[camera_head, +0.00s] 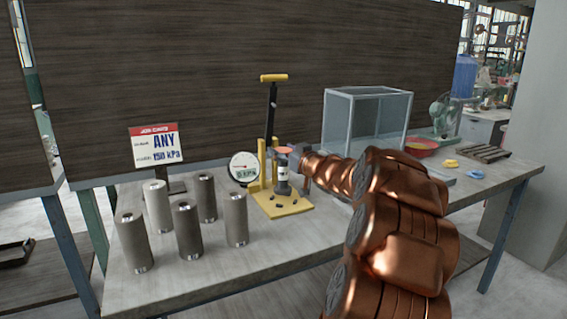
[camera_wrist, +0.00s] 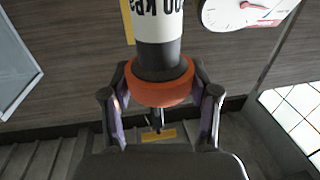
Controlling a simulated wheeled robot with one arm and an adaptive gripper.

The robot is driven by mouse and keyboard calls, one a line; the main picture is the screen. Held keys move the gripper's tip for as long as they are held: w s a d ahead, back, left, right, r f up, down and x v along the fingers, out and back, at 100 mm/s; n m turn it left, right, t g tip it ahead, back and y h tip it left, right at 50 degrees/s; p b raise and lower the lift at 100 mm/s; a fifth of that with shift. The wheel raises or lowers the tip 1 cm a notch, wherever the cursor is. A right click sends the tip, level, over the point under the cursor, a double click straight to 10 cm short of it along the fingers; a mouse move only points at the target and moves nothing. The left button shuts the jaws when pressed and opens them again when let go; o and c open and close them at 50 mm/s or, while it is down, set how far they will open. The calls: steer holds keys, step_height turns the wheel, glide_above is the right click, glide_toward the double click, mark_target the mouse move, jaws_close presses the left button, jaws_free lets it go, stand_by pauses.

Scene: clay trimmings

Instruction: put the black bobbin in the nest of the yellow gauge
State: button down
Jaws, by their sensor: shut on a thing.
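The yellow gauge (camera_head: 293,210) stands on the table in the head view, with a flat base, yellow posts, a black upright with a yellow handle (camera_head: 273,78) and a round white dial (camera_head: 243,167). My gripper (camera_head: 290,153) is beside the posts, above the base. It is shut on the orange end of the black bobbin (camera_head: 283,187), which has a white label and looks upright over the base. In the wrist view the bobbin (camera_wrist: 158,62) shows between the fingers of my gripper (camera_wrist: 160,98), at its orange band. I cannot tell whether its lower end touches the nest.
Several grey metal cylinders (camera_head: 187,230) stand left of the gauge, before a sign (camera_head: 156,146). Small dark pieces lie on the gauge base. A glass case (camera_head: 366,118) stands behind at right. A red bowl (camera_head: 421,146) and a green fan (camera_head: 441,112) are farther right.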

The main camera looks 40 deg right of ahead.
steer(key=shift+s+f+b, duration=0.1)
steer(key=shift+f+b, duration=0.3)
steer(key=shift+f, duration=1.3)
steer(key=shift+c, duration=1.4)
jaws_free()
steer(key=shift+r, duration=0.2)
steer(key=s+a+p, duration=0.1)
steer(key=s+a, duration=0.1)
steer(key=s, duration=0.9)
steer(key=shift+s, duration=0.4)
